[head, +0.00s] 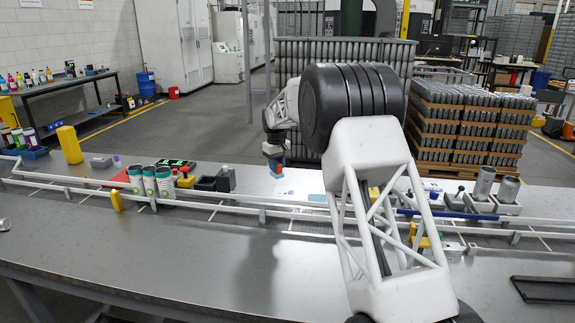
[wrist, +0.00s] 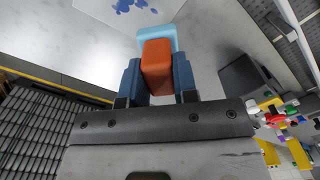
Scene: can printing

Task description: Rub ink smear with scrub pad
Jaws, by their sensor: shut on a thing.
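My gripper (head: 274,158) points down over the far side of the table, left of centre in the head view. In the wrist view my gripper (wrist: 158,85) is shut on the scrub pad (wrist: 157,62), which has an orange body and a light blue end beyond the fingertips. The ink smear (wrist: 135,5) shows as dark blue blotches on a pale surface at the top of the wrist view, apart from the pad.
White rails (head: 240,202) run along the table in front of my gripper. Printed cans (head: 150,182) and a dark box (head: 205,184) stand to the left. Metal cans (head: 484,184) stand in holders at the right. The grey front tabletop (head: 180,255) is mostly clear.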

